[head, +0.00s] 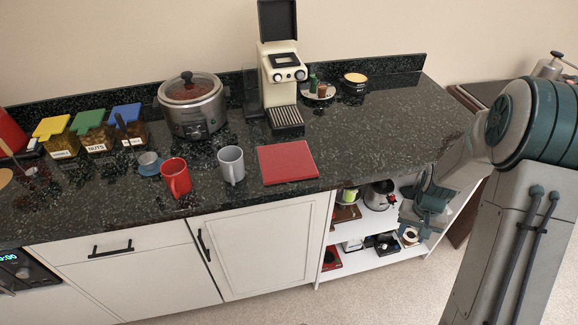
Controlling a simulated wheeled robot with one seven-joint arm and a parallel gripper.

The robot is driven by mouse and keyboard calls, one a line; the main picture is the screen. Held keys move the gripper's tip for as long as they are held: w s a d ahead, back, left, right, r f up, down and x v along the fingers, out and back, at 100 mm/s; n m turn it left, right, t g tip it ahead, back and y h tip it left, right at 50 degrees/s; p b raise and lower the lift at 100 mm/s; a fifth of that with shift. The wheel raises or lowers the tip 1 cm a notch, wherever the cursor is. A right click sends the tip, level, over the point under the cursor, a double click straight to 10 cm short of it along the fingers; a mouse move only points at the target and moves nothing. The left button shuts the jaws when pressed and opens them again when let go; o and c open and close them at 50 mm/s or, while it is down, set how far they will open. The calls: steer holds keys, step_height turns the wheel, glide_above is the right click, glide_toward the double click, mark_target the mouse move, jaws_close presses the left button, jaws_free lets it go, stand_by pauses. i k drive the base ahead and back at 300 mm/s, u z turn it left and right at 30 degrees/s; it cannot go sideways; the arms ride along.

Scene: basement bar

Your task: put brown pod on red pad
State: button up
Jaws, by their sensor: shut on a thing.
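The red pad (287,163) lies flat on the dark counter, with nothing on it. A small brown pod-like thing (323,90) stands beside a green one (313,83) on a pale plate (318,95) at the back of the counter. My gripper (413,231) is at the right, pointing down in front of the open shelves, beyond the counter's front edge and right of the pad. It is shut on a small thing. My fingers and the clutter behind them keep me from telling what it is.
A red mug (175,177) and a grey mug (231,164) stand left of the pad. The coffee machine (283,75) stands behind it, and a slow cooker (192,105) is at the back left. The counter right of the pad is clear. Open shelves (372,258) hold several things below.

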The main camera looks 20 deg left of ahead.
mark_target(287, 160)
steer(key=u, duration=1.05)
